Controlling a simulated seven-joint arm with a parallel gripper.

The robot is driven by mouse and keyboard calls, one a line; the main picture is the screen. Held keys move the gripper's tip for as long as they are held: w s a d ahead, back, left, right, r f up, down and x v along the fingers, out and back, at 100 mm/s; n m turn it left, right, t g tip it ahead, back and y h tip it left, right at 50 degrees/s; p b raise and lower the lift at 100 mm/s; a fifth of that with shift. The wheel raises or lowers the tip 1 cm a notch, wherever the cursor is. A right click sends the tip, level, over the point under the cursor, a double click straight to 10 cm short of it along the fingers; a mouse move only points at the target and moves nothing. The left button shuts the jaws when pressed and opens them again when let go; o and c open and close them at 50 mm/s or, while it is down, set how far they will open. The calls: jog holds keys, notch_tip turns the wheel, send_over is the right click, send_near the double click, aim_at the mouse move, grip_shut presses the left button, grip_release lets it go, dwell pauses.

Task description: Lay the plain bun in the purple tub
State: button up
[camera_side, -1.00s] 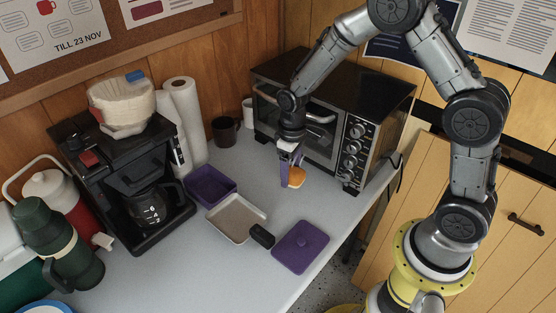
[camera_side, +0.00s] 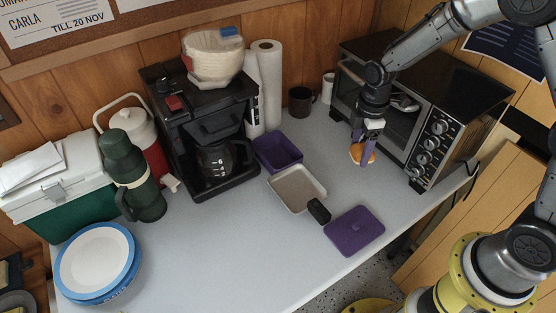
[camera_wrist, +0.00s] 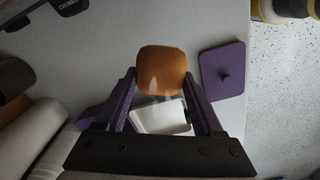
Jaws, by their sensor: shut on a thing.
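The plain bun (camera_side: 362,154), rounded and orange-brown, is held in the air between the purple fingers of my gripper (camera_side: 366,148), in front of the toaster oven. In the wrist view the bun (camera_wrist: 162,68) sits between the fingertips of my gripper (camera_wrist: 161,82), which is shut on it. The purple tub (camera_side: 278,153) stands open on the counter, to the left of my gripper, and looks empty. In the wrist view, purple beside the left finger may be part of the tub, mostly hidden.
A shallow pale tray (camera_side: 297,188) with a black handle (camera_side: 319,211) lies beside the tub. A flat purple lid (camera_side: 354,231) lies near the counter edge. The coffee maker (camera_side: 205,130), paper towels (camera_side: 267,85) and dark mug (camera_side: 301,101) stand behind. The toaster oven (camera_side: 430,95) is close to my gripper.

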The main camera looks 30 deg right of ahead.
jog(key=n, duration=0.2)
jog(key=r+n, duration=0.1)
jog(key=shift+w+a+n, duration=0.25)
jog(key=shift+a+n, duration=0.05)
jog(key=shift+n, duration=0.1)
jog(key=w+a+r+n, duration=0.4)
jog(key=a+r+n, duration=0.5)
jog(key=n, duration=1)
jog(key=w+a+f, duration=0.3)
jog(key=w+f, duration=1)
jog(key=shift+a, duration=0.2)
jog(key=shift+f, duration=0.65)
